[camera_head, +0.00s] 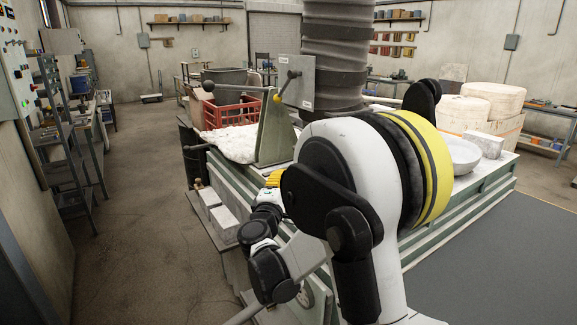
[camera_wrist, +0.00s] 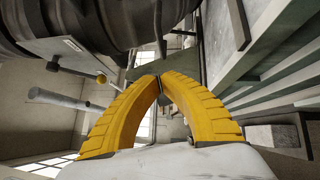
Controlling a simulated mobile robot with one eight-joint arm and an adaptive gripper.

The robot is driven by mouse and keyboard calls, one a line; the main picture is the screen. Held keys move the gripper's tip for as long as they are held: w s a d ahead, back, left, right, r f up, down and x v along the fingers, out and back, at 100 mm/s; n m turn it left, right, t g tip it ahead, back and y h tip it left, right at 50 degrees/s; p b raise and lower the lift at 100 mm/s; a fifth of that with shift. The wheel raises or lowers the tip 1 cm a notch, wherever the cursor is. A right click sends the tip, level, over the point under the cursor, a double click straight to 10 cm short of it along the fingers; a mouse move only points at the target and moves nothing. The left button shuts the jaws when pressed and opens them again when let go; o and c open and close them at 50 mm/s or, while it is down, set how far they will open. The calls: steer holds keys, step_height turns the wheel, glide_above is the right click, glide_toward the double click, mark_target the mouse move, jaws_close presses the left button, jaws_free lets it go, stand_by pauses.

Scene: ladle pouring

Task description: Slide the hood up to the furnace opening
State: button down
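The likely hood is the large dark grey ribbed duct (camera_head: 336,55), standing over the workbench at the top centre of the head view. It also shows at the upper left of the wrist view (camera_wrist: 95,22). A pale plate (camera_head: 303,70) with a dark handle stands at its left side. A rod with a yellow knob (camera_head: 277,99) is beside the plate; a yellow knob (camera_wrist: 101,79) also shows in the wrist view. My gripper (camera_wrist: 160,77) has yellow fingers with their tips together and nothing visible between them. It is below and apart from the duct. I cannot make out the furnace opening.
A red crate (camera_head: 231,114) and a white fibrous pile (camera_head: 232,143) lie left of the duct. A bowl (camera_head: 461,155) and pale blocks stand on the green bench (camera_head: 490,182) at right. The floor (camera_head: 135,230) at left is clear.

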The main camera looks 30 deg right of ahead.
steer(key=w+a+p, duration=0.1)
steer(key=w, duration=0.4)
steer(key=s+d+b+x, duration=0.2)
steer(key=x, duration=1)
steer(key=shift+d+r, duration=0.15)
steer(key=d, duration=1.3)
steer(key=shift+w, duration=0.2)
steer(key=shift+a, duration=0.15)
